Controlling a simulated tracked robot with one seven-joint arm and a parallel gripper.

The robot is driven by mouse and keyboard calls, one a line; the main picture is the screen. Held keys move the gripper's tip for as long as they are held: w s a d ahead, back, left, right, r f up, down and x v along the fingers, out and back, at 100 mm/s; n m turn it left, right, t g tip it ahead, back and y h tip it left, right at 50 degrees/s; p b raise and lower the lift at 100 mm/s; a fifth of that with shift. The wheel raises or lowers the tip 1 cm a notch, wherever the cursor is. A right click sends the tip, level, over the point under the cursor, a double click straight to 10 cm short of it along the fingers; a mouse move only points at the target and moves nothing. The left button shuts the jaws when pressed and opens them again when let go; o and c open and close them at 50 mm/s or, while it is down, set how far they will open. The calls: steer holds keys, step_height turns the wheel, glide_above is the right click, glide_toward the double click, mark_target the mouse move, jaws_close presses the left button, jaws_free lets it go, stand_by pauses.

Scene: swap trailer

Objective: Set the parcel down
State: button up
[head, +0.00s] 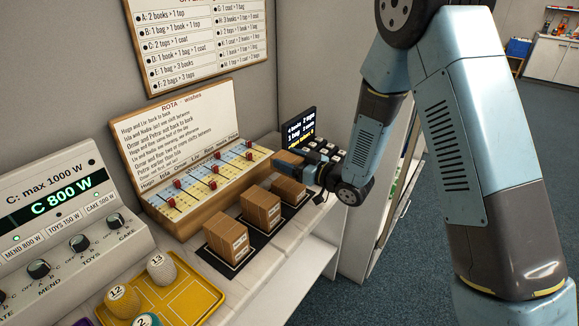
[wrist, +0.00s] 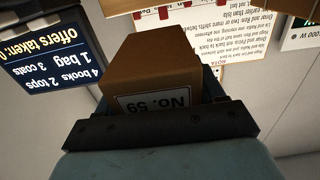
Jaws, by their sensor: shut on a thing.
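A brown cardboard parcel (head: 289,158) is in my gripper (head: 303,170), near the right end of the rota board. In the wrist view the parcel (wrist: 150,62) fills the middle, its white label reading "No. 59" upside down, with the gripper jaws (wrist: 160,125) shut on it. Its underside and any contact below are hidden. Three other brown parcels stand in a row on dark mats: a near one (head: 226,238), a middle one (head: 260,208) and a far one (head: 288,190). The held parcel is just beyond the far one.
The wooden rota board (head: 195,165) with red pegs stands behind the row. A dark screen (head: 299,127) with a keypad (head: 322,150) is beside my gripper. The counter's front edge (head: 285,275) is bare.

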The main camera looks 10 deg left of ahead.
steer(key=shift+s+a+f, duration=0.1)
steer(key=shift+f, duration=0.5)
steer(key=shift+s+a+f, duration=0.1)
steer(key=shift+f, duration=0.45)
steer(key=shift+d+f, duration=0.1)
steer(key=shift+f, duration=0.5)
steer(key=o, duration=1.1)
steer(key=shift+f, duration=0.1)
steer(key=shift+r, duration=0.6)
steer(key=v, duration=1.2)
steer(key=shift+r, duration=0.1)
steer(key=shift+w, duration=0.15)
